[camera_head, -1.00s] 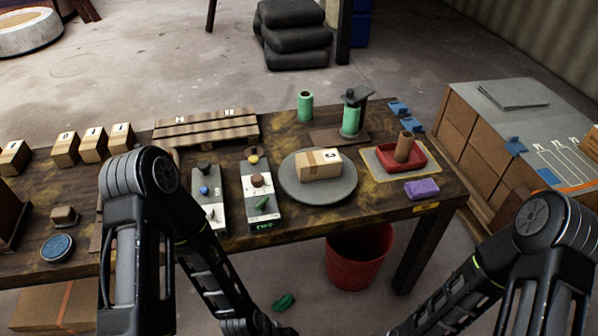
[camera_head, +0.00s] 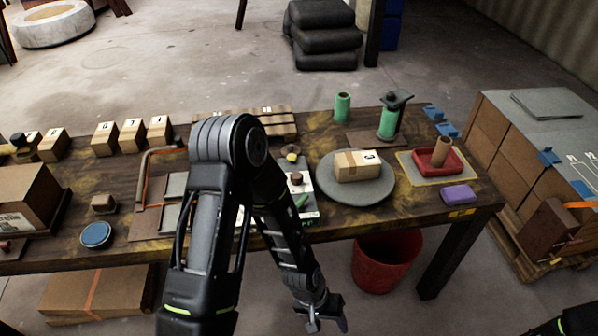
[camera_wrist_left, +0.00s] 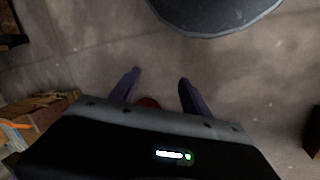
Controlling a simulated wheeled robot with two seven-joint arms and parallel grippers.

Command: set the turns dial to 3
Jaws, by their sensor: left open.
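A pale control panel (camera_head: 308,188) lies on the table's front part, partly hidden behind my left arm. It bears a brown round knob (camera_head: 296,178) and a green lever (camera_head: 301,201). A yellow knob (camera_head: 292,157) shows just behind. I cannot tell which knob is the turns dial, nor read any setting. A second panel left of it is now hidden by the arm. My left gripper (camera_head: 326,316) hangs below the table's front edge, apart from the panel. In the left wrist view its two fingers (camera_wrist_left: 157,92) are apart, with nothing held. My right gripper is out of view.
A round grey plate (camera_head: 329,187) with a carton (camera_head: 358,165) stands right of the panel. Further right are a red tray (camera_head: 441,160) and a purple block (camera_head: 458,194). A red bin (camera_head: 385,262) stands under the table. A blue disc (camera_head: 96,235) lies at left.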

